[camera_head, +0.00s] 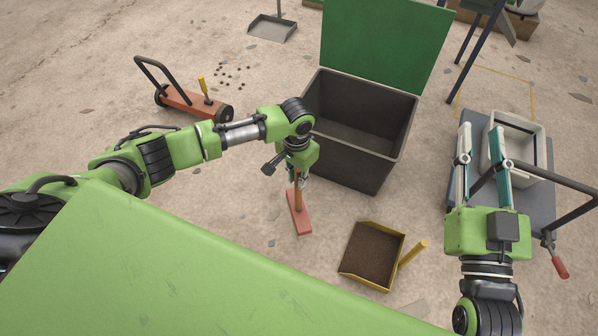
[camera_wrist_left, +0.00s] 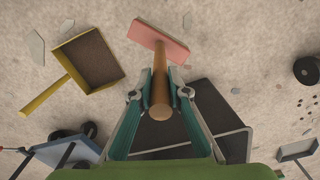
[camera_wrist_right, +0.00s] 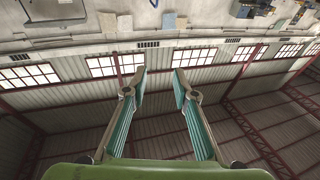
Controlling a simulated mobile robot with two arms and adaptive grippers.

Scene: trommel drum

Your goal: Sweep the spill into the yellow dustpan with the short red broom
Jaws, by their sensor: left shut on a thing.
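The short red broom has a flat red head (camera_head: 299,212) and a wooden handle (camera_wrist_left: 160,92). My left gripper (camera_head: 300,178) is shut on the handle, and the broom stands nearly upright, head down; I cannot tell if it touches the floor. The yellow dustpan (camera_head: 345,272), brown and speckled inside, lies to the right of the broom head, its yellow handle pointing right. It also shows in the left wrist view (camera_wrist_left: 58,92). The spill of dark pellets (camera_head: 235,73) lies at the upper left, apart from the broom. My right gripper (camera_head: 482,147) is open and empty.
A grey bin (camera_head: 350,160) with a raised green lid stands behind the broom. A red cart (camera_head: 190,99) is beside the spill; a grey dustpan (camera_head: 272,29) lies beyond it. A blue-grey cart (camera_head: 452,193) with a white crate (camera_head: 533,163) stands at right.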

